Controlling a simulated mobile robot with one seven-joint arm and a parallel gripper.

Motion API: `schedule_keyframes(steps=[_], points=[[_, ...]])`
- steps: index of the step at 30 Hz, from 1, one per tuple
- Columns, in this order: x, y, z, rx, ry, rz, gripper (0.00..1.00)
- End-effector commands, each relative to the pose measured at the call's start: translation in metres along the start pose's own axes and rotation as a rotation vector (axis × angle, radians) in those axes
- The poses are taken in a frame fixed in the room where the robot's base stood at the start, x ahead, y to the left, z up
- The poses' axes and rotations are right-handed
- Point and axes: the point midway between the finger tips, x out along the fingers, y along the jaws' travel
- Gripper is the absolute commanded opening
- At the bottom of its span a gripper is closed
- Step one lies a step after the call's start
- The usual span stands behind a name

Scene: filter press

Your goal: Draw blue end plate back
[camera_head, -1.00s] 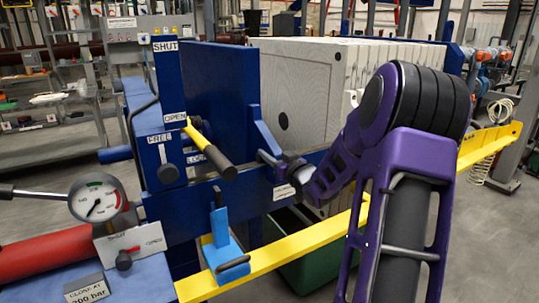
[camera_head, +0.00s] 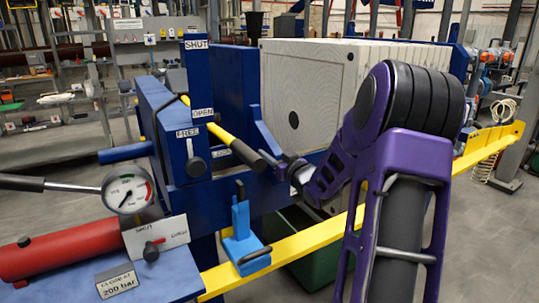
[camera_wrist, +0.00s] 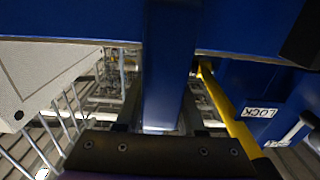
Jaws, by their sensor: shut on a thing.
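The blue end plate (camera_head: 229,75) stands upright between the SHUT/OPEN post and the pale filter plates (camera_head: 300,95). A clear gap separates it from the pale plates. My gripper (camera_head: 285,167) is at its near side, low down, by a slanted blue bracket (camera_head: 264,135). In the wrist view my gripper (camera_wrist: 160,122) is shut on an upright blue bar (camera_wrist: 168,70), with one dark finger on each side. The bar appears to be part of the end plate; its exact joint to the plate is hidden.
The blue post with labels (camera_head: 197,90) and a yellow-black lever (camera_head: 235,145) stand close left of my gripper. A light blue latch (camera_head: 242,240) and a yellow rail (camera_head: 300,238) lie below. A pressure gauge (camera_head: 128,193) and red cylinder (camera_head: 60,250) are at front left.

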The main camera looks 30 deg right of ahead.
Motion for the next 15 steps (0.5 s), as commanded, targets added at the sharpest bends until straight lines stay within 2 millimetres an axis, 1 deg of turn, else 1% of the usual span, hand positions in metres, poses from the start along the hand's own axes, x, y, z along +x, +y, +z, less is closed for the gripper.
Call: schedule_keyframes(steps=[9,10,12,15], points=[[-0.0006,0.0024,0.0,-0.002,0.0,0.004,0.0],[-0.0006,0.0025,-0.0001,-0.002,0.0,0.004,0.39],[-0.0006,0.0025,-0.0002,-0.002,0.0,0.004,0.52],[-0.0005,0.0021,-0.0002,-0.002,0.0,0.004,0.68]])
